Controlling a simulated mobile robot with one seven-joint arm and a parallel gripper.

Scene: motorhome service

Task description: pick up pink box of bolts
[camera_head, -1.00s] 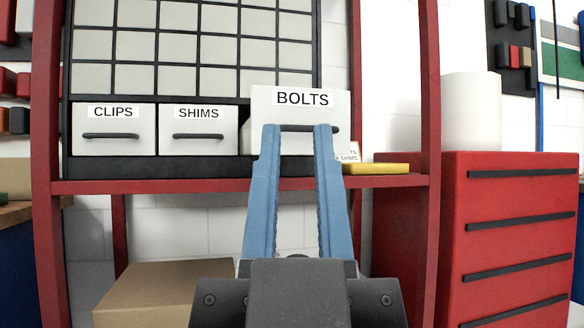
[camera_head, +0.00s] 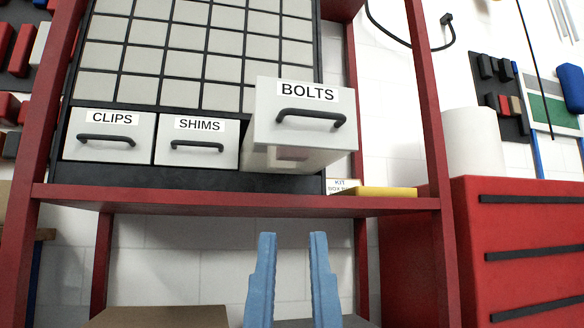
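No pink box shows in view. A pale drawer labelled BOLTS (camera_head: 304,130) sticks out of the cabinet, with its black handle (camera_head: 310,118) at the front. I see it from low down, so its inside is hidden. A pale rectangular patch shows on its underside, but I cannot tell what it is. My gripper (camera_head: 292,240) is below the shelf and below the drawer, apart from the handle. Its two blue fingers point up with a gap between them, and nothing is held.
The CLIPS drawer (camera_head: 108,136) and SHIMS drawer (camera_head: 197,142) are closed. The red shelf edge (camera_head: 220,202) lies between my gripper and the drawers. A yellow item (camera_head: 374,191) and a small card lie on the shelf. A cardboard box (camera_head: 160,316) is below; a red tool cabinet (camera_head: 520,240) stands right.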

